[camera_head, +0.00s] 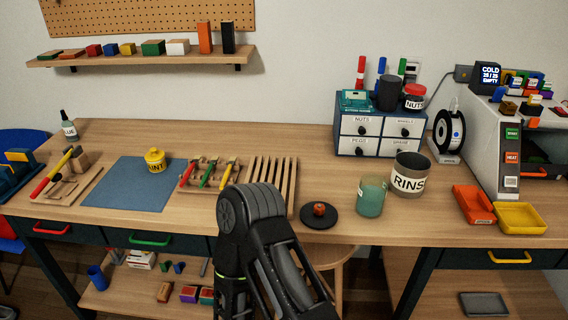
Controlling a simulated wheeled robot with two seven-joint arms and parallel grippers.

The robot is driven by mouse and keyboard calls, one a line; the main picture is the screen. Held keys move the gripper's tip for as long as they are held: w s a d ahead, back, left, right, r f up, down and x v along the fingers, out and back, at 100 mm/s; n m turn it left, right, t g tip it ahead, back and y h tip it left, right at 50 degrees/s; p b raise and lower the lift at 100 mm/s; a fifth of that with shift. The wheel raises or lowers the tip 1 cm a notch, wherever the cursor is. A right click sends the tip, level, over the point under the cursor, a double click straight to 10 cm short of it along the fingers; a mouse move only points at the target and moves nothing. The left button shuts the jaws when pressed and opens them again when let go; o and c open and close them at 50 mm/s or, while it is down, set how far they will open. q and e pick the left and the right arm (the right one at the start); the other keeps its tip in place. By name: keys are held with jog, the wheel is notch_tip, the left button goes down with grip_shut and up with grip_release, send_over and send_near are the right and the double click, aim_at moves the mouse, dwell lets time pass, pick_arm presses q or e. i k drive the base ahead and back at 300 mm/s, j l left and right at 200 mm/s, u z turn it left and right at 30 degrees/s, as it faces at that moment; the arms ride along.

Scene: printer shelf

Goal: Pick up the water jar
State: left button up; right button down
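A greenish see-through jar (371,196) with a pale label stands upright on the wooden table, right of the middle. It looks like the water jar, though I cannot read its label. Just behind it to the right stands a larger grey-brown see-through container (409,176) with a white label reading "RINS". A bent black arm of mine rises from the bottom edge, left of the greenish jar and apart from it. I see no fingertips of either gripper, and I cannot tell which arm this is.
A round black coaster (319,222) with a small red-brown object sits left of the jar. A slatted wooden rack (272,172) stands farther left. A drawer box (378,135) is behind. Orange (473,204) and yellow (520,218) trays lie to the right. Bare table lies before the jar.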

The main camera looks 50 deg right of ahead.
aim_at(373, 188)
jog(key=k+j+z, duration=0.1)
jog(key=z, duration=2.1)
jog(key=k+j, duration=0.05)
